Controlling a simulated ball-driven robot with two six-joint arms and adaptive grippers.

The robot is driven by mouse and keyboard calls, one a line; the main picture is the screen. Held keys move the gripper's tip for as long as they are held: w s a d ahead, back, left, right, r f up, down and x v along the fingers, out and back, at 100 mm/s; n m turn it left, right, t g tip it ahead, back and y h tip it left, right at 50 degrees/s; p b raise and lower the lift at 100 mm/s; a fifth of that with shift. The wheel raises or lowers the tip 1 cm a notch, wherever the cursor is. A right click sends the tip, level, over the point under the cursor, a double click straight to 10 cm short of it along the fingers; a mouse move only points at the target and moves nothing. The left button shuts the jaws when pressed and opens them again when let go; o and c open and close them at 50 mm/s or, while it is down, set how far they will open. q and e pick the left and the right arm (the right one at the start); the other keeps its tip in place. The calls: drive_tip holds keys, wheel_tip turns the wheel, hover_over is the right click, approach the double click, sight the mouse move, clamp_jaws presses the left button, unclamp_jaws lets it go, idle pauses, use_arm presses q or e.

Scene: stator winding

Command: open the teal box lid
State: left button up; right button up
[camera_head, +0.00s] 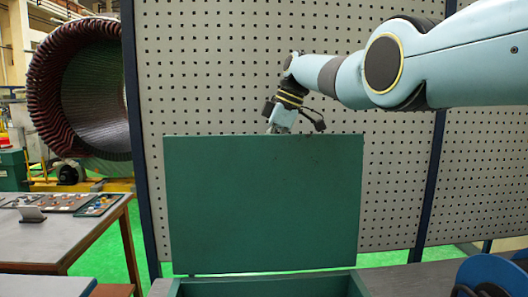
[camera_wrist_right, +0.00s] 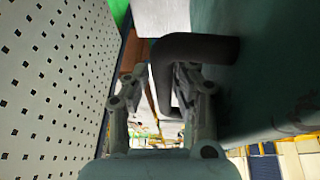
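The teal box (camera_head: 260,288) is at the bottom of the head view, mostly cut off. Its teal lid (camera_head: 262,205) stands raised, about upright, with its broad face toward me. My right gripper (camera_head: 283,125) is at the lid's top edge, its fingertips hidden behind the lid. In the right wrist view, the teal lid (camera_wrist_right: 262,75) fills the right side and carries a dark bent handle (camera_wrist_right: 195,47). The right gripper (camera_wrist_right: 160,78) has its fingers apart, with part of the handle between them, closer to the right finger. My left gripper is not in view.
A grey perforated panel (camera_head: 215,70) stands behind the lid. A table (camera_head: 60,240) with trays of small parts is at the left, with a large stator (camera_head: 85,90) beyond. A blue reel (camera_head: 490,275) is at the lower right.

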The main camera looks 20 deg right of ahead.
drive_tip(key=v, duration=1.1)
drive_tip(key=shift+w+d, duration=0.15)
drive_tip(key=shift+w, duration=0.15)
drive_tip(key=shift+d+r, duration=0.1)
drive_tip(key=shift+r, duration=0.35)
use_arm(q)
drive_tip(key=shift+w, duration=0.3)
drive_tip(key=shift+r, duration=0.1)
